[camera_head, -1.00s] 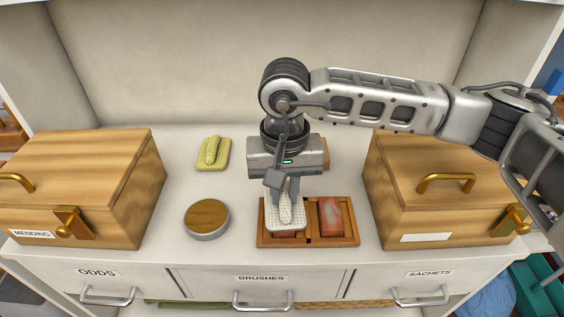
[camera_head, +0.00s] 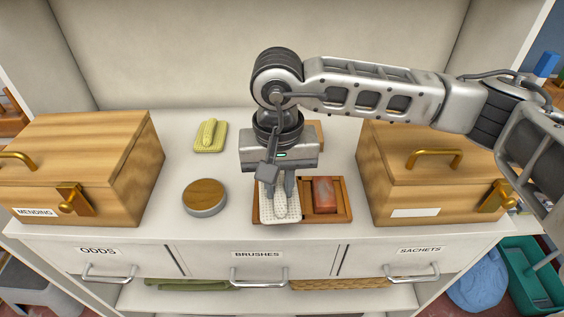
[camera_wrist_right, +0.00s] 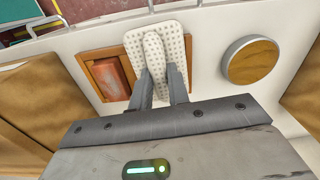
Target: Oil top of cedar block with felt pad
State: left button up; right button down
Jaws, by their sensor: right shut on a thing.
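My right gripper (camera_head: 277,190) is shut on the ridged handle of a white dotted pad (camera_head: 292,213). The pad is over the left compartment of a wooden two-part tray (camera_head: 344,214) and hides what lies there; I cannot tell whether it touches. A reddish block (camera_head: 325,194) lies in the right compartment. The wrist view also shows the pad (camera_wrist_right: 170,30), the tray (camera_wrist_right: 92,64) and the reddish block (camera_wrist_right: 111,78). A round tin with a brown top (camera_head: 205,195) stands left of the tray. My left gripper is not in view.
A yellow pad with a handle (camera_head: 210,136) lies farther back. A tan piece (camera_head: 318,132) is mostly hidden behind my gripper. Wooden chests stand at the left (camera_head: 90,165) and right (camera_head: 410,180). Labelled drawers (camera_head: 257,267) lie below the front edge.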

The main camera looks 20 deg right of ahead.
jog(key=shift+s+a+f, duration=0.1)
jog(key=shift+s+a, duration=0.05)
jog(key=shift+s, duration=0.25)
jog(key=shift+s+r, duration=0.25)
notch_tip(320, 180, up, 2)
jog(key=shift+w+r+p, duration=0.1)
jog(key=shift+r+p, duration=0.45)
notch_tip(320, 180, up, 2)
jog(key=shift+r+p, duration=0.15)
jog(key=shift+p, duration=0.3)
notch_tip(320, 180, up, 2)
jog(key=shift+p, duration=0.4)
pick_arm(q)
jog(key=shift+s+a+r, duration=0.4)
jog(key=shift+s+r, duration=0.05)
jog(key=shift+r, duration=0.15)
pick_arm(e)
jog(key=shift+r, duration=0.15)
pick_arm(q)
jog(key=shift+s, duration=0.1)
